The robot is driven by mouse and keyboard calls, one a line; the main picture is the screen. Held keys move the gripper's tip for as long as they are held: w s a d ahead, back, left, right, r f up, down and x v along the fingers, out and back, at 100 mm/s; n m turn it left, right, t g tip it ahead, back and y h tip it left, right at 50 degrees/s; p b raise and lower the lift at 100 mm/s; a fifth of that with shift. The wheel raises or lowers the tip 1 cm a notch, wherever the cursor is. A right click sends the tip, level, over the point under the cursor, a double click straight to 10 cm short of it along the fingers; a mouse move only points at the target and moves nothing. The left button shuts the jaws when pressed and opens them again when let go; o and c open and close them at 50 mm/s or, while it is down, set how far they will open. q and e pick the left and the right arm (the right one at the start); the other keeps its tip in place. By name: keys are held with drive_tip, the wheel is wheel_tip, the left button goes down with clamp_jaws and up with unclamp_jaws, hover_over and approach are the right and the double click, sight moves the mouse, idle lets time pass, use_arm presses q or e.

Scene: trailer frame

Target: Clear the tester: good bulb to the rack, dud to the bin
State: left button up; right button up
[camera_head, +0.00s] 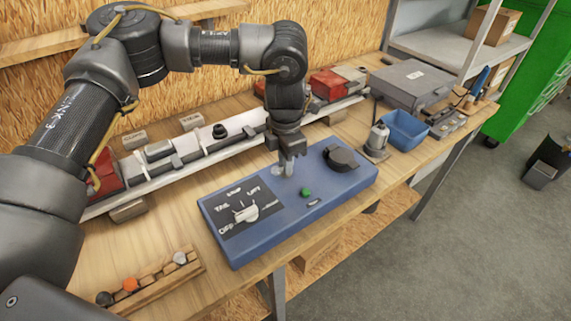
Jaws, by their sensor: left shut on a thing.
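The blue tester (262,238) sits on the bench. It has a white selector knob (246,213), a small green lamp or button (306,192) and a round black part (341,157). My left gripper (289,158) points down over the tester's far side, shut on a small pale bulb (286,169) at or just above the tester's top; whether it is seated cannot be told. A wooden rack (160,286) at lower left holds a dark, an orange and a pale piece. An open blue bin (404,129) stands to the right of the tester. My right gripper is out of view.
A long white light bar (190,158) with red end lamps lies behind the tester. A grey case (414,84) and a small can-like item (378,138) are near the bin. Bench (205,238) is clear between rack and tester.

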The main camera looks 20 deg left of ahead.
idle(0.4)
use_arm(q)
drive_tip(key=shift+r+p, duration=1.95)
drive_tip(key=shift+r, duration=0.6)
drive_tip(key=shift+s+f, duration=0.1)
